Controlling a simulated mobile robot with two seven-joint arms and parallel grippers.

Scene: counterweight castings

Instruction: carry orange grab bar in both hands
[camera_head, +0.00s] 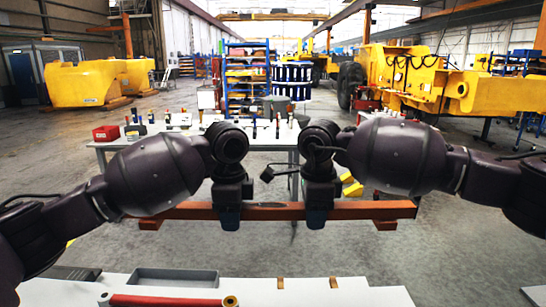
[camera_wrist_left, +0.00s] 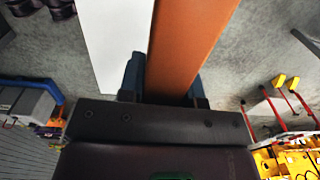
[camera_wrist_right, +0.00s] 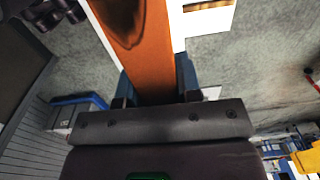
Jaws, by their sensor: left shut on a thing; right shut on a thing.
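The orange grab bar (camera_head: 352,210) is held level across the middle of the head view, with a short foot under each end. My left gripper (camera_head: 230,219) is shut on the bar left of its middle. My right gripper (camera_head: 317,217) is shut on it right of its middle. In the left wrist view the bar (camera_wrist_left: 187,45) runs between the blue fingers (camera_wrist_left: 165,80). In the right wrist view the bar (camera_wrist_right: 147,50) also lies between the fingers (camera_wrist_right: 153,85). The parts of the bar inside the jaws are hidden.
A near white table (camera_head: 270,292) carries a grey tray (camera_head: 175,278) and a red tube (camera_head: 165,300). A far white table (camera_head: 272,138) holds several small items and a red box (camera_head: 106,133). Grey floor lies between the tables. Yellow machines (camera_head: 450,80) stand behind.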

